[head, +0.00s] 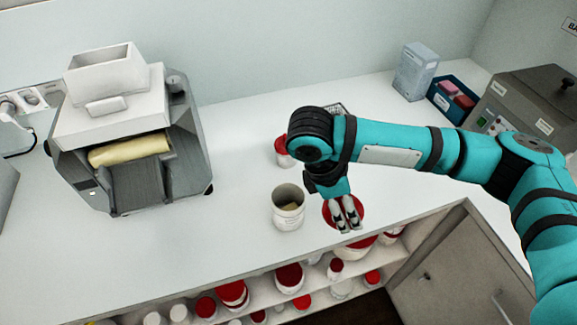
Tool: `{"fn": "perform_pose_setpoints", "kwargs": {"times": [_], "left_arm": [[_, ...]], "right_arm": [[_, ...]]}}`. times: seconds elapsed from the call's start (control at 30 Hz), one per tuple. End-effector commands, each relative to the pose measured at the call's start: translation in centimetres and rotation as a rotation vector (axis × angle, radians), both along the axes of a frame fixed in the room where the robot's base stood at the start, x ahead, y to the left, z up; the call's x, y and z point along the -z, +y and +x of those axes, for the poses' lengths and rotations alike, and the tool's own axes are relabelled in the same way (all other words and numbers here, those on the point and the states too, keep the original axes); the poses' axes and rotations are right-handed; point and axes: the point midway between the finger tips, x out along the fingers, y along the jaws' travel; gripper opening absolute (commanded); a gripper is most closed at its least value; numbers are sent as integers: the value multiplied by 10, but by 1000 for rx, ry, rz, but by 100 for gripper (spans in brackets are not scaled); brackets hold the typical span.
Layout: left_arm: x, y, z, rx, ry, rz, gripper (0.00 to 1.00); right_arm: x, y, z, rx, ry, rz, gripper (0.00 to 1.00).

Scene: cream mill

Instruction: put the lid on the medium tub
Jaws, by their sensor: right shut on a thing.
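An open white tub (288,216) stands upright on the counter near its front edge, with something pale inside. My right gripper (347,226) is just right of the tub, pointing down. It is shut on a red round lid (329,212), which the fingers partly cover. The lid is apart from the tub; I cannot tell how high it is above the counter. My left gripper is out of view.
A red-lidded tub (283,152) stands behind, partly hidden by my arm. A grey mill (130,140) stands at left. A box (415,70), a blue tray (437,97) and a grey machine (530,100) are back right. Shelves below hold several red-lidded tubs.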

Motion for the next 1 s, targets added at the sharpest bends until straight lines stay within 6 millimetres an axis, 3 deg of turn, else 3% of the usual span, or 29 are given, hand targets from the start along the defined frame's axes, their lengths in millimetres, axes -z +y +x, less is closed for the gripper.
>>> {"fn": "perform_pose_setpoints", "kwargs": {"times": [0.23, 0.6, 0.8, 1.0], "left_arm": [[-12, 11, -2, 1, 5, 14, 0], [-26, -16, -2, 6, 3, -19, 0], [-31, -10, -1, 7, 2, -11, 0], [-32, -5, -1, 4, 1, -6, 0]], "right_arm": [[-7, 34, 18, -737, 3, 0, 55], [-23, 84, 40, -1688, 4, 0, 55], [-31, 105, 47, -2054, 7, -3, 55], [-35, 116, 49, -2232, 9, -4, 55]]}}
